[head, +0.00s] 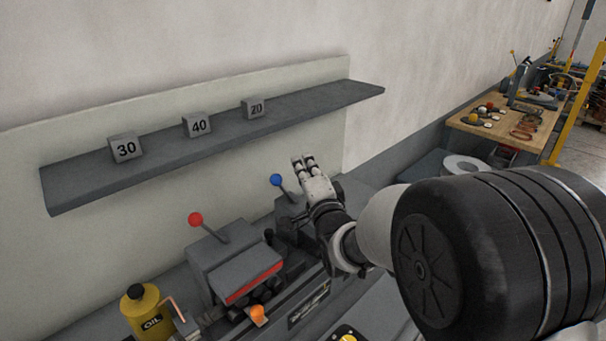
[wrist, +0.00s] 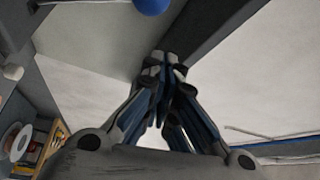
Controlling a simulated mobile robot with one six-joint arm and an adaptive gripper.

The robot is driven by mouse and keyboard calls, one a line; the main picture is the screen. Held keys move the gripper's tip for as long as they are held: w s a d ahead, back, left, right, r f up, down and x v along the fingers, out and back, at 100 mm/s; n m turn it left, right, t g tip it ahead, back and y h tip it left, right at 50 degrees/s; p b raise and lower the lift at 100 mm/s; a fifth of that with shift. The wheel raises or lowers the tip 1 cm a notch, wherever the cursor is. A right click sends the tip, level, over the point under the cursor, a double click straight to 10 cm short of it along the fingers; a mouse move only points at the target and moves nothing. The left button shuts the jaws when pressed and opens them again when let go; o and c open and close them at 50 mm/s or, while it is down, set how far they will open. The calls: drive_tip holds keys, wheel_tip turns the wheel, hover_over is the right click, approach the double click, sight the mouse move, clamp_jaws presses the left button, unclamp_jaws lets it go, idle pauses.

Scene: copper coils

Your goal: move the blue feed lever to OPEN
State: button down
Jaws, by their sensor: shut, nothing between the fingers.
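The blue feed lever has a round blue knob (head: 276,180) on a thin rod, rising from a grey housing on the machine (head: 235,262). The rod leans up and to the left in the head view. My gripper (head: 303,161) is shut and empty, just right of the blue knob and slightly above it, with a small gap between them in the picture. In the wrist view the blue knob (wrist: 153,4) is cut off by the top edge, beyond the shut fingertips (wrist: 163,58). No OPEN marking is legible.
A red-knobbed lever (head: 195,219) stands left of the blue one. A yellow oil can (head: 141,307) and an orange knob (head: 257,313) are at the front. A grey shelf (head: 75,184) with numbered blocks runs above. A wooden bench (head: 497,130) stands back right.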

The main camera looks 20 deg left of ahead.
drive_tip(key=f+v, duration=0.1)
drive_tip(key=v, duration=0.9)
drive_tip(key=shift+w+d+f+p, duration=0.2)
drive_tip(key=shift+w+d+p, duration=0.15)
drive_tip(key=shift+p, duration=0.05)
drive_tip(key=shift+d, duration=0.1)
drive_tip(key=s+d+n+g+h, duration=0.2)
drive_tip(key=s+d+g+h, duration=0.15)
drive_tip(key=d, duration=0.55)
drive_tip(key=s+d+n+g+h, duration=0.25)
drive_tip(key=s+d+h, duration=0.2)
drive_tip(key=d, duration=0.45)
drive_tip(key=s+d+f+n+g+h, duration=0.1)
drive_tip(key=s+d+n+g, duration=0.1)
drive_tip(key=s, duration=0.9)
drive_tip(key=s+d+f+n+g+h, duration=0.1)
drive_tip(key=s+d+g, duration=0.3)
drive_tip(key=s, duration=0.6)
drive_tip(key=shift+s+d+f+n, duration=0.4)
drive_tip(key=shift+d+f+n, duration=0.35)
drive_tip(key=shift+f+n, duration=0.1)
